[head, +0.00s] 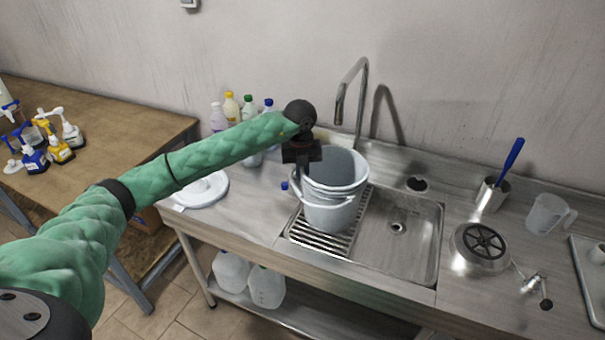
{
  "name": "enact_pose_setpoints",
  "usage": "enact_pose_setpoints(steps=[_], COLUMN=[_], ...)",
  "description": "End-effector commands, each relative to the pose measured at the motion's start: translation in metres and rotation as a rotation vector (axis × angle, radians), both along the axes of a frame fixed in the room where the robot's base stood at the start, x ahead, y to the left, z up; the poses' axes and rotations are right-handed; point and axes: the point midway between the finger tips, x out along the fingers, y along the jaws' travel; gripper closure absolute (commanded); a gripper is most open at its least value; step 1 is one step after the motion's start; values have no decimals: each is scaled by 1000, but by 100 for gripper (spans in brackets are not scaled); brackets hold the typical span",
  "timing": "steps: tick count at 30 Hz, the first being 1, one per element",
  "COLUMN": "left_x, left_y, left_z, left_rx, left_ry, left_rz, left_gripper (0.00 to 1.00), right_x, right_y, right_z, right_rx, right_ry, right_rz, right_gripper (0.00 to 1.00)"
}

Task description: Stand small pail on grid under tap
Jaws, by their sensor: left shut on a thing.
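A small grey pail (330,207) is upright over the slatted grid (310,236) at the left of the sink. I cannot tell whether its base touches the grid. My left gripper (302,172) comes down at the pail's left rim and is shut on it; its fingertips are partly hidden. The curved metal tap (364,85) rises behind the pail, with its spout end at the upper left of the pail's mouth. My right gripper is not in view.
Several bottles (230,106) stand behind my left arm. A white lid (205,190) lies left of the sink. The open basin (410,246) is clear at right. A metal cup (490,195) with a blue-handled tool and a clear jug (545,213) stand farther right.

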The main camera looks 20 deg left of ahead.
Motion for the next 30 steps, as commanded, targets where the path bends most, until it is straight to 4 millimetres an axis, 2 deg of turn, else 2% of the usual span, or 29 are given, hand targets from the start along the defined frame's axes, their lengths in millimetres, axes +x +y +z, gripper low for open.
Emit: enact_pose_setpoints(steps=[5, 30], left_x=[0, 0], left_y=[0, 0], left_z=[0, -9], left_rx=[-1, -1], left_ry=[0, 0], left_rz=[0, 0], left_gripper=[100, 100], right_x=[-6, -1], right_y=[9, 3], right_z=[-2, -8], right_rx=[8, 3], right_ry=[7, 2], right_rz=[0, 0], right_gripper=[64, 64])
